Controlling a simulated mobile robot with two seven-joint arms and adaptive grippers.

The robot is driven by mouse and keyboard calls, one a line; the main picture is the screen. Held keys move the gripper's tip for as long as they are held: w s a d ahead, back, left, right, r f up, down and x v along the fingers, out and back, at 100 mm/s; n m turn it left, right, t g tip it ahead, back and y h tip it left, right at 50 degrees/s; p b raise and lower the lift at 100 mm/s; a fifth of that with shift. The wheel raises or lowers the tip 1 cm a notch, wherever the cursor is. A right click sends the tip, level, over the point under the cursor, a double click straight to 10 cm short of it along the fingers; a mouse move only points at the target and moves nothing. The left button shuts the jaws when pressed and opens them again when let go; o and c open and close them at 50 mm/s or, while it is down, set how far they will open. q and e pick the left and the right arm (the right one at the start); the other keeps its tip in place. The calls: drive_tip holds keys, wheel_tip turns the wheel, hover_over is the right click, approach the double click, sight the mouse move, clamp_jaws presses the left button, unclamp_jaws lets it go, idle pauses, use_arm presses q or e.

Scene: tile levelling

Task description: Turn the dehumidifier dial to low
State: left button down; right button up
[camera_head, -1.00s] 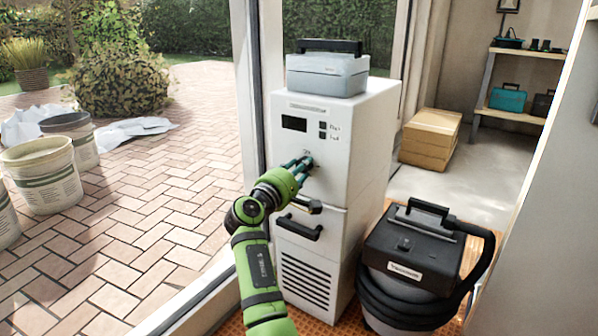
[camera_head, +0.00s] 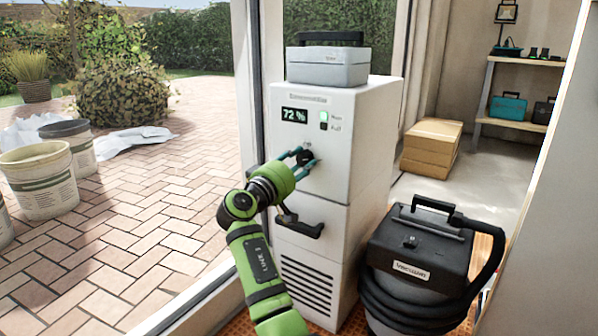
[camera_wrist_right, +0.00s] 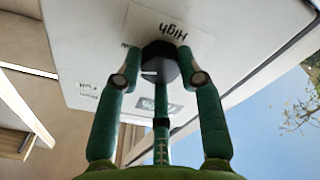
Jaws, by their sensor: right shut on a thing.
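The dehumidifier (camera_head: 335,187) is a tall white cabinet in the middle of the head view. Its display (camera_head: 294,115) reads "72 %" and a small light (camera_head: 324,116) glows green. The black dial (camera_head: 306,157) is below the display, partly covered by the fingers. My right gripper (camera_head: 298,157) is shut on it. In the right wrist view, the dial (camera_wrist_right: 160,66) sits between the fingertips of the right gripper (camera_wrist_right: 159,58). A white pointer line on it faces picture-left. A "High" label (camera_wrist_right: 171,30) shows; the label at the dial's left is partly hidden. My left gripper is out of view.
A grey case (camera_head: 327,66) stands on the dehumidifier. A black vacuum (camera_head: 420,245) with a coiled hose stands close at its right. A glass door frame (camera_head: 245,100) is at its left. Boxes (camera_head: 430,148) and a shelf (camera_head: 512,122) are behind.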

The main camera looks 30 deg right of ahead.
drive_tip(key=shift+d+f+m+g+b, duration=0.15)
drive_tip(key=shift+m+b, duration=0.4)
drive_tip(key=shift+m, duration=0.55)
drive_tip(key=shift+d+r+m+g+b, duration=0.15)
drive_tip(key=shift+m+b, duration=0.35)
drive_tip(key=shift+m, duration=0.6)
drive_tip(key=shift+f, duration=0.1)
drive_tip(key=o, duration=1.1)
drive_tip(key=shift+o, duration=0.2)
drive_tip(key=shift+a, duration=0.15)
drive_tip(key=shift+s+a+f, duration=0.1)
drive_tip(key=shift+a, duration=0.35)
drive_tip(key=v, duration=1.1)
